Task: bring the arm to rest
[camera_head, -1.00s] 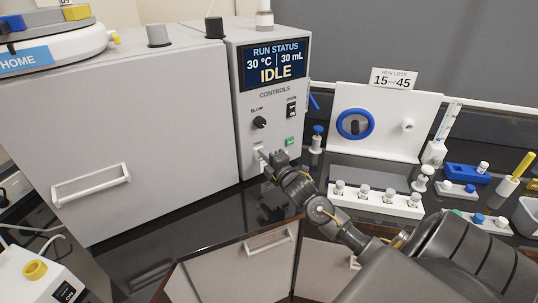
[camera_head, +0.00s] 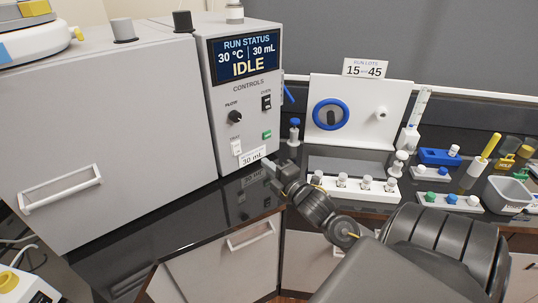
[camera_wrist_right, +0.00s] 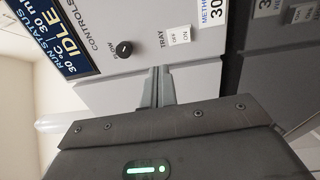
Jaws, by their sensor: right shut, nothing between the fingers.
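My right gripper (camera_head: 269,164) is shut and empty. In the head view it is just right of the lower control panel of the grey machine (camera_head: 238,90), by the "30 mL" label (camera_head: 252,156). The right wrist view shows its two fingers pressed together (camera_wrist_right: 158,86), pointing at the panel below the tray switch (camera_wrist_right: 179,36). The tray switch (camera_head: 236,146) is uncovered in the head view, and a gap shows between it and the fingers. My right arm reaches in from the lower right. My left gripper is not in view.
A white vial rack (camera_head: 350,196) stands close to my right arm. A white panel with a blue ring (camera_head: 355,110) is behind it. Blue and white holders (camera_head: 438,158) and a grey bin (camera_head: 507,192) are at right. Black counter (camera_head: 160,215) is clear in front of the machine.

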